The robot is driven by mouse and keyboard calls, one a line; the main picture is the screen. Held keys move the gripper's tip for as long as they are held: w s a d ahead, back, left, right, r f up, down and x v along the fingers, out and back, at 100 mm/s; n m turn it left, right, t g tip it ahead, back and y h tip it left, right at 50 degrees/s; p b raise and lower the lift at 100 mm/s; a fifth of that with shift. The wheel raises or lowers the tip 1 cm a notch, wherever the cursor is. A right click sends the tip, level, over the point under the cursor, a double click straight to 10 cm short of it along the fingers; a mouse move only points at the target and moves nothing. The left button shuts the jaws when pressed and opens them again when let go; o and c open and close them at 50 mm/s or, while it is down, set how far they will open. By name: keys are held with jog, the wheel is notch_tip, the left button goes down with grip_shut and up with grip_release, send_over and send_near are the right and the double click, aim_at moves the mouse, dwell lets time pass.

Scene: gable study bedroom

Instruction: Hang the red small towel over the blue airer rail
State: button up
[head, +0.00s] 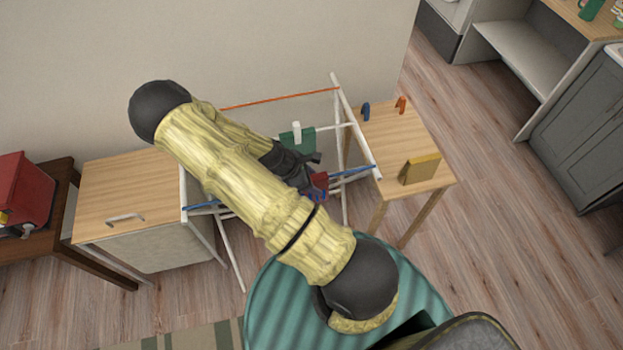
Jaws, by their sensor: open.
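The white airer has a blue rail (352,172) across its front, largely covered in the middle by my arm. A small red cloth with some blue on it, seemingly the red small towel (319,180), is at the blue rail just right of my arm. Only a little of it shows, and I cannot tell how evenly it lies over the rail. My gripper (312,170) is dark and open, right beside the red cloth. My arm hides part of its jaws, so contact with the cloth is unclear.
An orange-red rail (280,99) runs along the airer's back. A green cloth (306,139) with a white piece sits behind my gripper. A wooden-topped cabinet (130,185) stands left.

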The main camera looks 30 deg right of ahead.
jog(key=b+v, duration=0.2)
jog(key=v, duration=1.5)
jog(key=shift+r, duration=0.25)
